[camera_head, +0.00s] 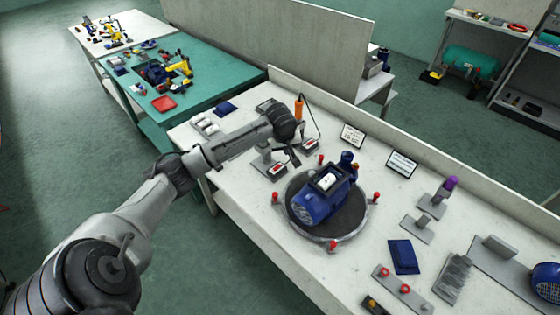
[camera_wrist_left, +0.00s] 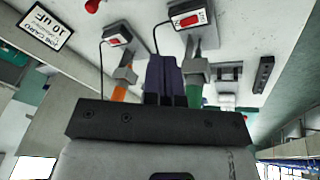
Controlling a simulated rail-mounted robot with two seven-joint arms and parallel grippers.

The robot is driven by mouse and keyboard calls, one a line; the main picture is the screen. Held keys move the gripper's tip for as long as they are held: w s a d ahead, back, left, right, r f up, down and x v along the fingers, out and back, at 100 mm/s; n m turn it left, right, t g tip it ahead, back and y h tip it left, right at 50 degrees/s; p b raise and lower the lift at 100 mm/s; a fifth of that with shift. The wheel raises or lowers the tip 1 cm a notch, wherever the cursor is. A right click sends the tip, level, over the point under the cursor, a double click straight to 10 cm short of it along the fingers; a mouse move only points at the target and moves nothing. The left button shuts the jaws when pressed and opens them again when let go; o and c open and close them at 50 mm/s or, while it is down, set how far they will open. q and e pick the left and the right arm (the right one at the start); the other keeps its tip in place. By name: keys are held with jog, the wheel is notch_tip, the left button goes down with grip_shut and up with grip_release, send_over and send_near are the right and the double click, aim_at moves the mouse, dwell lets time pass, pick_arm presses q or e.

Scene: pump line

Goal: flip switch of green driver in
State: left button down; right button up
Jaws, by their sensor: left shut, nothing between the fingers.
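My left gripper (camera_head: 292,157) is over the far left part of the table, and its fingers are shut and empty. The fingers also show in the left wrist view (camera_wrist_left: 165,78). There the green driver (camera_wrist_left: 194,92) stands just to their right, partly hidden by the gripper body. An orange driver (camera_head: 298,108) is to their left in that view (camera_wrist_left: 120,92). Two switch boxes with red rockers show, one beyond the green driver (camera_wrist_left: 190,16) and one beyond the orange driver (camera_wrist_left: 117,35). In the head view, the nearer box (camera_head: 277,169) is by my gripper. My right gripper is out of view.
A blue pump (camera_head: 325,195) sits on a round dark plate with red knobs, right of my gripper. Two label stands (camera_head: 352,135) (camera_head: 402,165) stand along the back. A low wall (camera_head: 430,160) borders the table.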

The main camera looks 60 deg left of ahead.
aim_at(281, 166)
pick_arm(q)
jog(key=shift+s+a+r+n+g+h, duration=0.15)
jog(key=shift+s+a+n+h, duration=0.15)
jog(key=shift+a+n, duration=0.8)
jog(key=shift+s+a+n+g+h, duration=0.25)
jog(key=shift+a+n, duration=0.55)
jog(key=shift+n, duration=0.55)
jog(key=shift+s+a+r+n+g+h, duration=0.1)
jog(key=shift+s+a+n+h, duration=0.2)
jog(key=shift+a+n, duration=0.8)
jog(key=shift+d+f, duration=0.1)
jog(key=shift+d, duration=0.1)
jog(key=f+b, duration=0.1)
jog(key=f, duration=0.3)
jog(key=w+f+b, duration=0.1)
jog(key=f, duration=0.3)
jog(key=w+f, duration=0.1)
jog(key=f, duration=0.3)
jog(key=shift+w+a+b, duration=0.15)
jog(key=shift+a+b, duration=0.1)
jog(key=shift+b, duration=0.15)
jog(key=shift+w+f, duration=0.2)
jog(key=shift+f, duration=0.65)
